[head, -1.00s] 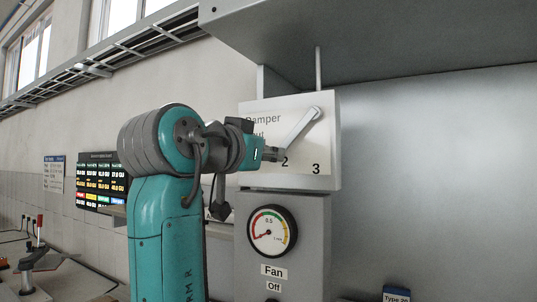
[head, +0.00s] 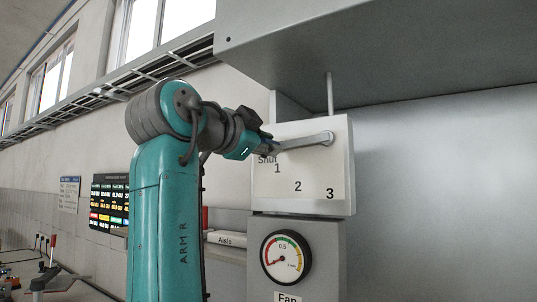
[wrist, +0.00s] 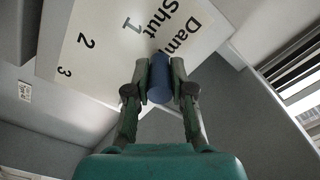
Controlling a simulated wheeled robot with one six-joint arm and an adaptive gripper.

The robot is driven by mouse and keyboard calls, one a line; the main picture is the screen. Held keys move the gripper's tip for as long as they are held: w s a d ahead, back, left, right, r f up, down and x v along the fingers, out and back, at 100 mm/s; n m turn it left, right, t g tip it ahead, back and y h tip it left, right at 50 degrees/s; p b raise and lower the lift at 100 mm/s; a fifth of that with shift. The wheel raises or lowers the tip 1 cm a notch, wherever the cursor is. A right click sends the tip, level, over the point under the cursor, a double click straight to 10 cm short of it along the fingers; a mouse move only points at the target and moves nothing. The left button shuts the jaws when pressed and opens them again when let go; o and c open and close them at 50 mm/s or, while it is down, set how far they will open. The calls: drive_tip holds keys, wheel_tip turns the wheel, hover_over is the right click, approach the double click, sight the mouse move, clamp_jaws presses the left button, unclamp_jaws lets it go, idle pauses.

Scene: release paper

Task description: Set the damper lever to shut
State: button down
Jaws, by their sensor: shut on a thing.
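The damper lever (head: 305,141) is a grey bar on the white damper panel (head: 318,178). It pivots at the panel's upper right and points left, tilted slightly down. Its free end lies just above the "Shut" label, with 1, 2 and 3 lower down. My gripper (head: 267,147) is at this free end. In the wrist view, my gripper (wrist: 160,82) is shut on the lever's blue cylindrical handle (wrist: 160,85), with a finger on each side. The wrist view shows "Shut" beside the handle. My gripper partly covers the lever's end in the head view.
A round gauge (head: 286,257) sits on the grey column below the panel, above a "Fan" label. A grey hood (head: 400,50) overhangs the panel, with a thin rod running down to it.

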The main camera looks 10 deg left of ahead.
drive_tip(key=shift+r+m, duration=0.6)
drive_tip(key=c, duration=1)
unclamp_jaws()
drive_tip(key=v, duration=1.2)
